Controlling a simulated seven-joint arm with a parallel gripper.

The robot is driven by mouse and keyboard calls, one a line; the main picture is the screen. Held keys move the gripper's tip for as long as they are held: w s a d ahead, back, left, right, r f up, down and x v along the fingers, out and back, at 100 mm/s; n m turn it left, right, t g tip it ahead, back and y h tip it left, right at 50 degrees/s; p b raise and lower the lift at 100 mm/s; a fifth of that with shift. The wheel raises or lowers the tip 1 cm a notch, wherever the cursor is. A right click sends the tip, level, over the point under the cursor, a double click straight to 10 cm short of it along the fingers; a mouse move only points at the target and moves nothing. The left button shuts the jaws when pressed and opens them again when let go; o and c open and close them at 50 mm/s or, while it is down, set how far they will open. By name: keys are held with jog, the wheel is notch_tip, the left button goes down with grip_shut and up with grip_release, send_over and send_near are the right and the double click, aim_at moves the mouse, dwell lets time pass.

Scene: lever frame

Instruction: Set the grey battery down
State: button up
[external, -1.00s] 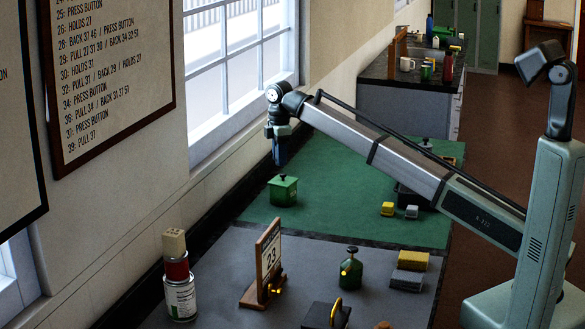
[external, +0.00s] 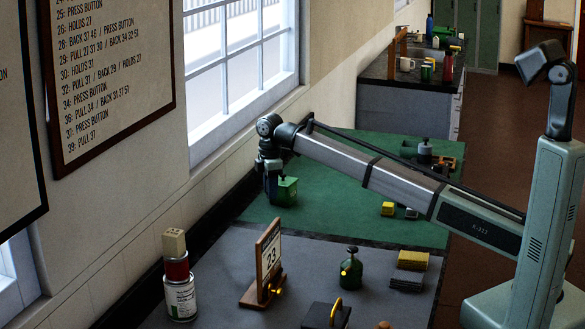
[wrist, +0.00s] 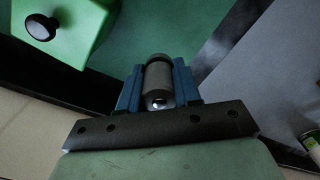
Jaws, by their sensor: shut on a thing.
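My gripper (wrist: 158,88) is shut on the grey battery (wrist: 158,78), which lies between its two blue fingers in the wrist view. In the external view my gripper (external: 271,194) points down, low over the green mat (external: 335,205). It is just left of a green box with a black knob (external: 288,192). The battery cannot be made out in the external view. I cannot tell whether it touches the mat.
The green box (wrist: 78,32) is close at the upper left in the wrist view. A dark edge and the wall lie left of my gripper. A calendar stand (external: 268,265) and a green canister (external: 351,268) stand on the nearer grey surface (external: 225,262). The mat's middle is clear.

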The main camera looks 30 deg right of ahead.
aim_at(271, 216)
jog(key=shift+f, duration=3.1)
jog(key=o, duration=1.1)
jog(key=shift+f, duration=0.15)
notch_tip(271, 216, up, 12)
jog(key=shift+r, duration=0.2)
